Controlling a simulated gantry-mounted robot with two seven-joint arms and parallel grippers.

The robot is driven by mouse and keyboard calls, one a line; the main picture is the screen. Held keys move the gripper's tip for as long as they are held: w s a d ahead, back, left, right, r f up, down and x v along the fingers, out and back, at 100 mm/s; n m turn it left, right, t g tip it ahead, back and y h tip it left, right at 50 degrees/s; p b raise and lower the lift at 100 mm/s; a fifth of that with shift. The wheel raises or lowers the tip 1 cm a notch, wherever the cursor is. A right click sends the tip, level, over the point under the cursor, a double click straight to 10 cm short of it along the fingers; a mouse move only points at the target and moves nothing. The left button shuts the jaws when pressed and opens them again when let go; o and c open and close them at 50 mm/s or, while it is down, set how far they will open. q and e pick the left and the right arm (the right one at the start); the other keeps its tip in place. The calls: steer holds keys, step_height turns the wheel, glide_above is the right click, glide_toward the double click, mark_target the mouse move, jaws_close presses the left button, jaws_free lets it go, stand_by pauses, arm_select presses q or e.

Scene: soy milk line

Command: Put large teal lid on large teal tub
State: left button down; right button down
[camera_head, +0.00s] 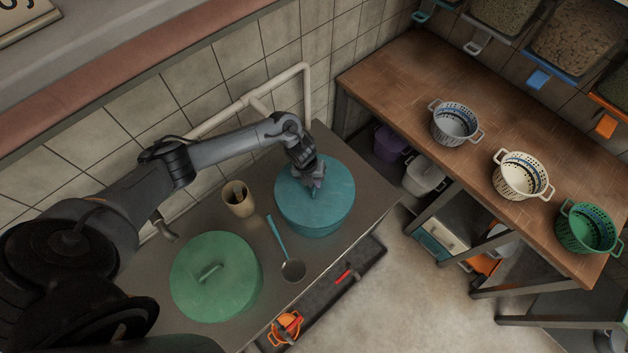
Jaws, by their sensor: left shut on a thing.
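The large teal lid (325,206) lies over the top of the large teal tub (318,233) on the metal counter. The lid covers the tub's opening and looks roughly level with it; I cannot tell whether it is fully seated all round. My left gripper (313,189) comes down from above and is shut on the lid near its middle. The fingers hide the lid's handle. My right gripper is out of view.
A pipe (245,102) runs along the tiled wall behind. A wooden table (400,78) at right holds several colanders.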

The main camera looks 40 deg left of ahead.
arm_select(q)
steer(key=shift+f+b, duration=0.55)
steer(key=shift+f, duration=0.1)
stand_by(0.7)
steer(key=c, duration=1.1)
jaws_free()
step_height(320, 180, up, 11)
steer(key=s+a+p, duration=0.1)
steer(key=shift+a+f, duration=0.15)
steer(key=shift+a, duration=0.2)
steer(key=shift+s, duration=0.1)
